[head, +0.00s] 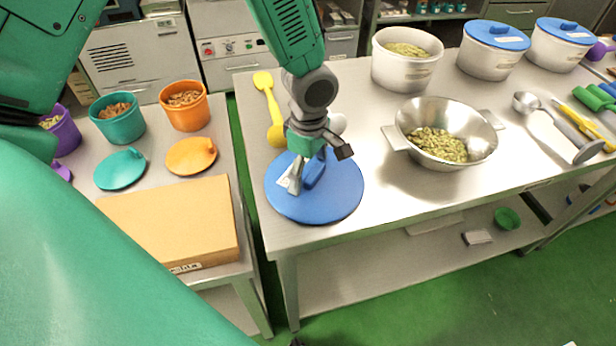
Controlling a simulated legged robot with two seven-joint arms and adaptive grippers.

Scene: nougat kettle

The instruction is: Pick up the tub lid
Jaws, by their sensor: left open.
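A round blue tub lid (335,203) with a raised handle lies flat on the steel table, near its front left corner. My left gripper (305,180) is over the lid, pointing down, with its open fingers at the handle. I cannot tell whether the fingers touch the handle, which they partly hide. An uncovered white tub (398,70) with green contents stands at the back of the table. My right gripper is not in view.
A metal bowl (480,140) of green nuts stands right of the lid. A yellow utensil (265,88) lies behind the gripper. Two blue-lidded tubs (487,62) (552,52) stand at the back right. A cardboard box (170,225) lies on the left table.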

